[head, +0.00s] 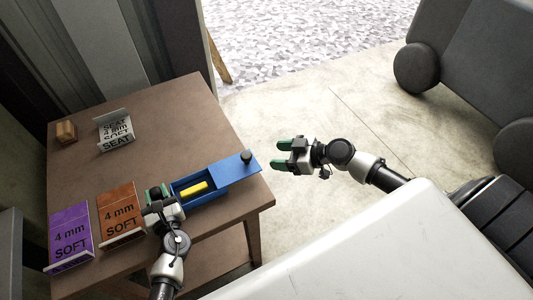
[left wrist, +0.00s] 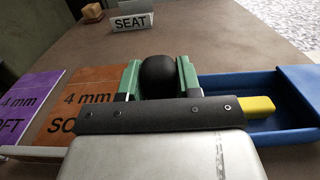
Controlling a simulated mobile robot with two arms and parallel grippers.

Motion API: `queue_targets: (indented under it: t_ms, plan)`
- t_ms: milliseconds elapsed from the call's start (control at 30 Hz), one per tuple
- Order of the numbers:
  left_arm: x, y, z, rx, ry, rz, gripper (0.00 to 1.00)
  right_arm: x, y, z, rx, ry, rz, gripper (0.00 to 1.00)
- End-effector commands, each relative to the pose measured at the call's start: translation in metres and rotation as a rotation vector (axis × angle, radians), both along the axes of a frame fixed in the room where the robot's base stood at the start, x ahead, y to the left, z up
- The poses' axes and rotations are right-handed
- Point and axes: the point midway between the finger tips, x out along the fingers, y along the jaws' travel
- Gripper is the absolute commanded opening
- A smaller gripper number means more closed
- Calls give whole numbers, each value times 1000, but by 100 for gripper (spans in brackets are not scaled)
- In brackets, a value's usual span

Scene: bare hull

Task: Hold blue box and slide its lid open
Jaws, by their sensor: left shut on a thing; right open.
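The blue box (head: 207,197) lies on the brown table, its inside partly uncovered. Its blue lid (head: 226,172) is slid out to the right and bears a dark knob (head: 246,156). A yellow block (head: 194,190) lies inside the box. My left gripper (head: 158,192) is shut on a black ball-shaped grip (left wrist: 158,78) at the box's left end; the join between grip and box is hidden. The box also shows in the left wrist view (left wrist: 222,82). My right gripper (head: 281,155) is open and empty, to the right of the knob and apart from it.
A purple packet (head: 70,233) and an orange packet (head: 121,208) lie left of the box. A SEAT sign (head: 116,130) and a small wooden block (head: 66,132) stand farther back. The table (head: 165,120) is clear behind the box.

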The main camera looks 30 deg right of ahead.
Motion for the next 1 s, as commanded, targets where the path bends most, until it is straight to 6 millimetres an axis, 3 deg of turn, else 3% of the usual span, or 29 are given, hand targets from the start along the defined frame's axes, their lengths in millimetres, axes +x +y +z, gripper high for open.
queue_targets:
  t_ms: [467,500,667,1000]
  plan:
    - [0,0,0,1,0,-1,6,-5,-5,4,-1,-1,0,57]
    - [0,0,0,0,0,-1,37,-5,-5,4,-1,-1,0,57]
    - [0,0,0,0,0,-1,61,-5,-5,3,0,-1,0,57]
    - [-3,0,0,0,1,-1,64,-5,-5,3,0,-1,0,57]
